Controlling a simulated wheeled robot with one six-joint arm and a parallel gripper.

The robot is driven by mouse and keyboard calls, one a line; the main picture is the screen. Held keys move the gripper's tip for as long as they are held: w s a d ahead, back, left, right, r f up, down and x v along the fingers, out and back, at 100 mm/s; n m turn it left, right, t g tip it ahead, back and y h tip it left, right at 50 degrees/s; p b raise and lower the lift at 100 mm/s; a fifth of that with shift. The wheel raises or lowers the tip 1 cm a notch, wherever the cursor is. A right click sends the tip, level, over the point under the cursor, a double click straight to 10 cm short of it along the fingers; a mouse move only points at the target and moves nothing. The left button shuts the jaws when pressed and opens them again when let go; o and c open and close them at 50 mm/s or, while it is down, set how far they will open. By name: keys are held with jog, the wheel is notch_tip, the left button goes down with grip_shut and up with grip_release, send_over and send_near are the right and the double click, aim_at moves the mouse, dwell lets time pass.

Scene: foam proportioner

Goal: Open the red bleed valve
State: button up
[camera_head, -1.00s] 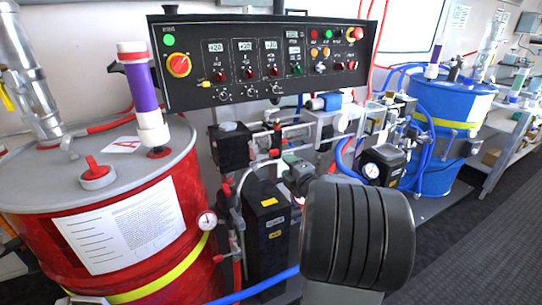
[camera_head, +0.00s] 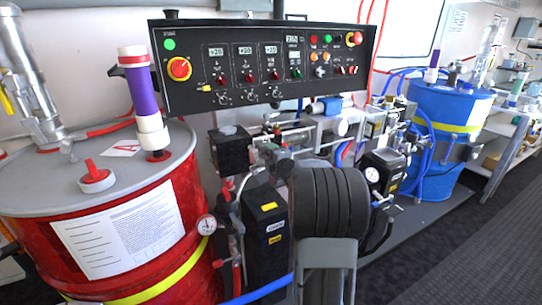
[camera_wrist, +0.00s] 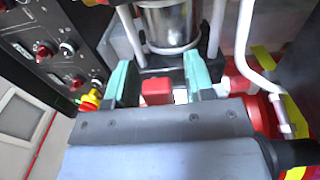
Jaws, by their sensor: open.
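A small red block-shaped part (camera_wrist: 157,90), which looks like the red bleed valve's handle, shows in the wrist view. It lies between the two teal fingers of my gripper (camera_wrist: 160,78), with visible space on both sides. The fingers are apart and hold nothing; I cannot tell how far beyond the tips the red part is. The lower part of it is hidden by the gripper's grey body. In the head view my dark, ribbed wrist hides most of the gripper and the valve area.
A red drum (camera_head: 140,225) stands at left and a blue drum (camera_head: 440,110) at right. The black control panel (camera_head: 265,65) hangs above the pipework. In the wrist view a metal cylinder (camera_wrist: 170,25) stands ahead, with a white pipe (camera_wrist: 243,50) at right and a yellow-red knob (camera_wrist: 90,100) at left.

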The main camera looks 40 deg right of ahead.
jog(key=shift+c, duration=0.2)
grip_shut()
